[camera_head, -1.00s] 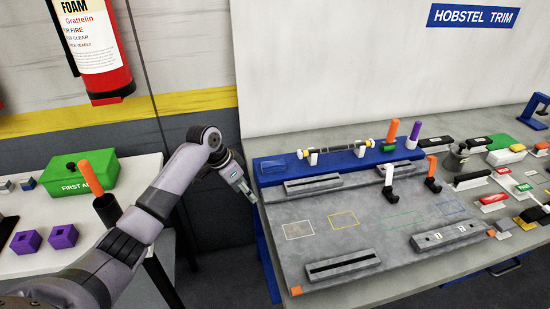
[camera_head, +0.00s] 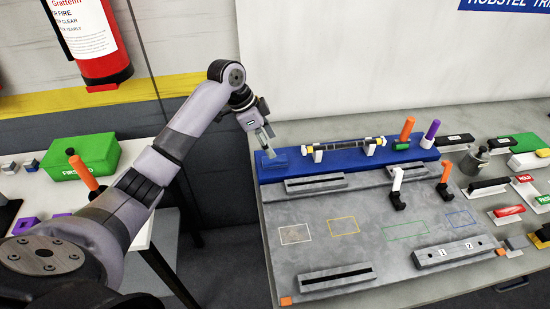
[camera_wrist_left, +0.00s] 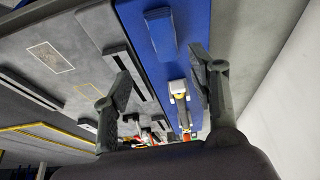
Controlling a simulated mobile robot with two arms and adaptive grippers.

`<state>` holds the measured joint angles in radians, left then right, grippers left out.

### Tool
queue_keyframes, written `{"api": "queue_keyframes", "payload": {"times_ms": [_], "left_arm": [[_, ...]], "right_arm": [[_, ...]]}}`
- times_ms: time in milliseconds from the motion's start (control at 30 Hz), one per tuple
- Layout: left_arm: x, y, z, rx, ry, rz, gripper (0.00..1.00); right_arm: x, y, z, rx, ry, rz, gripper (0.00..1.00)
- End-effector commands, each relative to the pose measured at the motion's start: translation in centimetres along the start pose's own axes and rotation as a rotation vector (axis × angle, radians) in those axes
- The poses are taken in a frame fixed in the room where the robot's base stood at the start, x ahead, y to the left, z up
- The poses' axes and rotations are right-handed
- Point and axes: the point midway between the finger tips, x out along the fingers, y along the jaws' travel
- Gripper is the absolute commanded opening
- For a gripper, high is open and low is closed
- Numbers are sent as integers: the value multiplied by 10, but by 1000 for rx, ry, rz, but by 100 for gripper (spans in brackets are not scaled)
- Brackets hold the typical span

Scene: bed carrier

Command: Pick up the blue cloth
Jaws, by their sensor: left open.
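The blue cloth (camera_head: 275,163) is a small folded blue pad on the left end of the blue raised ledge (camera_head: 345,157) at the back of the workbench. My left gripper (camera_head: 268,146) is open just above it, and the fingertips overlap its far edge in the head view. Whether a fingertip touches the cloth I cannot tell. My right gripper is in no view.
A rod on white holders (camera_head: 345,147) and orange and purple handles stand farther right on the ledge. A grey mat (camera_head: 330,255) with coloured outlines and slotted blocks lies in front. A white wall rises behind. Left is a side table with a green first-aid box (camera_head: 82,157).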

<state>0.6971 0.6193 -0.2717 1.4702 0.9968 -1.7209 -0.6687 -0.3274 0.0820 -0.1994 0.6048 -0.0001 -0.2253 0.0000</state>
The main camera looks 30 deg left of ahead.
Motion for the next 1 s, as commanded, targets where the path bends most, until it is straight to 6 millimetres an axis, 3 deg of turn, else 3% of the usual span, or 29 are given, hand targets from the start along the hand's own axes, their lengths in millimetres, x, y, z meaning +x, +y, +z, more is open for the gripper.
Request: {"api": "queue_keyframes", "payload": {"times_ms": [233, 333, 600, 867, 1000], "left_arm": [[19, -1, 0, -1, 1, 0, 53], [29, -3, 1, -3, 1, 2, 53], [66, -8, 5, -3, 0, 0, 53], [70, -8, 5, -1, 1, -2, 53], [70, -8, 5, -1, 1, -2, 45]], "right_arm": [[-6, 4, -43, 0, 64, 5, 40], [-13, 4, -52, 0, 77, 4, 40], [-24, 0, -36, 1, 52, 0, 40], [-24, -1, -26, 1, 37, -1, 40], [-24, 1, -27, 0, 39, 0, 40]]}}
